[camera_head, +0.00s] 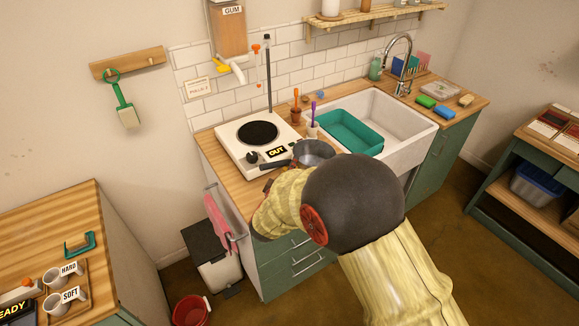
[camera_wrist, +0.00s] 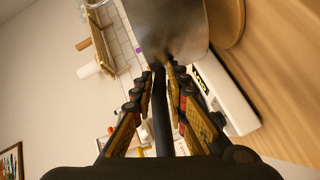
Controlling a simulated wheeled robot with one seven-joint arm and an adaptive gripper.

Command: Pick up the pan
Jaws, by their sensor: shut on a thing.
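The grey metal pan (camera_head: 314,151) is at the counter's front, right of the hot plate, with its dark handle pointing left. I cannot tell whether it rests on the counter or is slightly raised. In the wrist view the pan body (camera_wrist: 165,28) is just beyond my fingertips, and its black handle (camera_wrist: 160,115) runs between the fingers. My gripper (camera_wrist: 163,80) is shut on the handle. In the head view my arm hides most of the gripper and part of the pan's surroundings.
A white hot plate (camera_head: 257,137) with a sign reading OUT stands left of the pan. A cup holding a purple-handled tool (camera_head: 312,130) is just behind it. The sink (camera_head: 392,125) with a teal basin (camera_head: 350,133) lies to the right. A pink cloth (camera_head: 219,222) hangs at the counter's left end.

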